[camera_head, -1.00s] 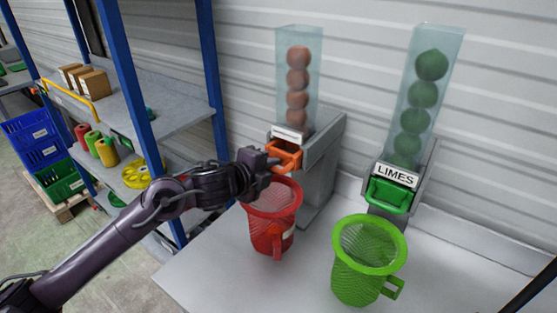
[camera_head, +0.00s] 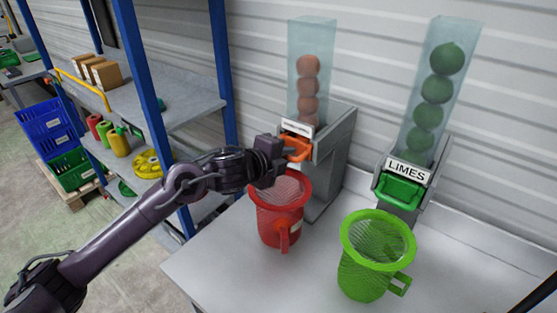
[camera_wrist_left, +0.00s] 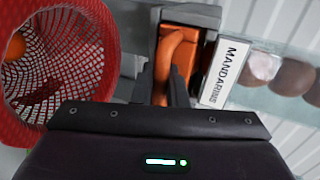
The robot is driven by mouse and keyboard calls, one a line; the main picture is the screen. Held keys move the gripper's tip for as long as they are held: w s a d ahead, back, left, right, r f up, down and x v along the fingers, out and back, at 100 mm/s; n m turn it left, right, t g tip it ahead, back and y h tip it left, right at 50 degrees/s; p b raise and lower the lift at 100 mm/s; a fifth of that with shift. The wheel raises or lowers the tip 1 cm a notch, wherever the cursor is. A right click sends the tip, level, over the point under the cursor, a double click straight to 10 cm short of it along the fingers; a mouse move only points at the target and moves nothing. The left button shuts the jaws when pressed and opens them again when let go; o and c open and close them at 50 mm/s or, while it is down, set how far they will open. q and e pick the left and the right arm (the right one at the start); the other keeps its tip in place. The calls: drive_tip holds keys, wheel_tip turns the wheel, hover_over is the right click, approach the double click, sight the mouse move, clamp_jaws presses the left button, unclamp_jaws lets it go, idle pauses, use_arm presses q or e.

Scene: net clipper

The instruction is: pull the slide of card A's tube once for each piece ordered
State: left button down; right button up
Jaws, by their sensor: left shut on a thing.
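The clear mandarin tube (camera_head: 311,62) holds a stack of brownish-orange balls above an orange slide (camera_head: 297,149). Its label (camera_wrist_left: 225,73) reads MANDARINS in the left wrist view. My left gripper (camera_head: 277,158) is shut on the orange slide's handle (camera_wrist_left: 173,60), which shows between the fingers. The red net basket (camera_head: 277,208) stands below the slide, and an orange ball (camera_wrist_left: 15,46) shows at its edge in the left wrist view. The clear lime tube (camera_head: 440,90) holds green balls above a green slide (camera_head: 400,190). No order card is in view. My right gripper is not in view.
A green net basket (camera_head: 377,255) stands on the grey table (camera_head: 235,268) below the lime slide. A blue-framed shelf (camera_head: 150,120) with boxes and coloured spools is at the left. The table front beside the red basket is clear.

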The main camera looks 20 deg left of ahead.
use_arm(q)
drive_tip(key=s+a, duration=0.4)
drive_tip(key=s, duration=0.5)
drive_tip(key=shift+r+b, duration=0.2)
drive_tip(key=shift+b, duration=0.1)
idle(0.5)
drive_tip(key=shift+y, duration=0.3)
drive_tip(key=shift+w+d, duration=0.6)
drive_tip(key=shift+w, duration=1)
drive_tip(key=shift+w+d, duration=0.55)
drive_tip(key=shift+w, duration=1.05)
drive_tip(key=shift+w+d, duration=0.6)
drive_tip(key=shift+w, duration=1)
